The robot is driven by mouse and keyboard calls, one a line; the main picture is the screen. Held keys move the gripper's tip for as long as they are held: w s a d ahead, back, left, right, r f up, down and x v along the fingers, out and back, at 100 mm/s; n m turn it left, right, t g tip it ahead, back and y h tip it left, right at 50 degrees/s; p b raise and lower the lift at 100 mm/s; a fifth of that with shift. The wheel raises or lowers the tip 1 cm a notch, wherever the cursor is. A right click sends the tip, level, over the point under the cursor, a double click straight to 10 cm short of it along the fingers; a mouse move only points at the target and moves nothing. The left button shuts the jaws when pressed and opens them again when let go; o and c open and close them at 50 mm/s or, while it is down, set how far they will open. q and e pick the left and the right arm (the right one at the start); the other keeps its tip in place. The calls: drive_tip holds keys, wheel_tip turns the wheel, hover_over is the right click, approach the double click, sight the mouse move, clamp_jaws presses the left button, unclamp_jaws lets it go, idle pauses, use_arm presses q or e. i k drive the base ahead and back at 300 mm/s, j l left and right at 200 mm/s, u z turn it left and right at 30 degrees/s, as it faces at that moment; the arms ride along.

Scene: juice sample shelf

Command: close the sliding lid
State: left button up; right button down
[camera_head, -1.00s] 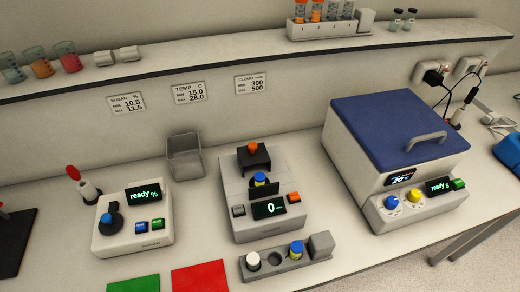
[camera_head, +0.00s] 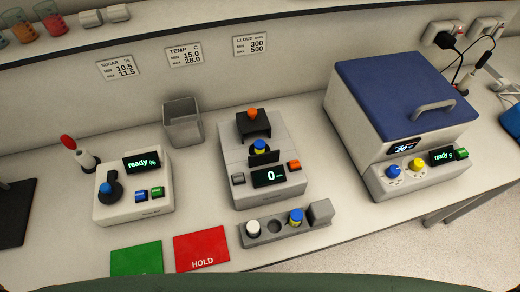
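The grey instrument (camera_head: 238,187) in the middle of the bench has a black lid (camera_head: 262,130) with an orange knob (camera_head: 253,113) at its back. A vial with a blue and yellow top (camera_head: 260,146) shows just in front of the lid, uncovered from above. A small black upright plate (camera_head: 265,158) stands in front of the vial and hides its lower part. The display (camera_head: 269,176) reads 0. Neither of my grippers shows in the head view.
A vial rack (camera_head: 276,238) with a white-capped and a blue-capped vial stands in front. A white instrument (camera_head: 133,204) is at left, a blue-lidded box (camera_head: 400,90) at right, an open grey bin (camera_head: 183,124) behind. Green (camera_head: 136,257) and red (camera_head: 201,250) mats lie at the front.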

sight(255, 119)
drive_tip(key=k+j+u, duration=0.1)
drive_tip(key=j, duration=0.25)
drive_tip(key=k+j, duration=0.25)
drive_tip(key=k+j+u, duration=0.15)
drive_tip(key=j, duration=0.3)
drive_tip(key=k+j+u, duration=0.1)
drive_tip(key=j, duration=0.3)
drive_tip(key=k, duration=0.05)
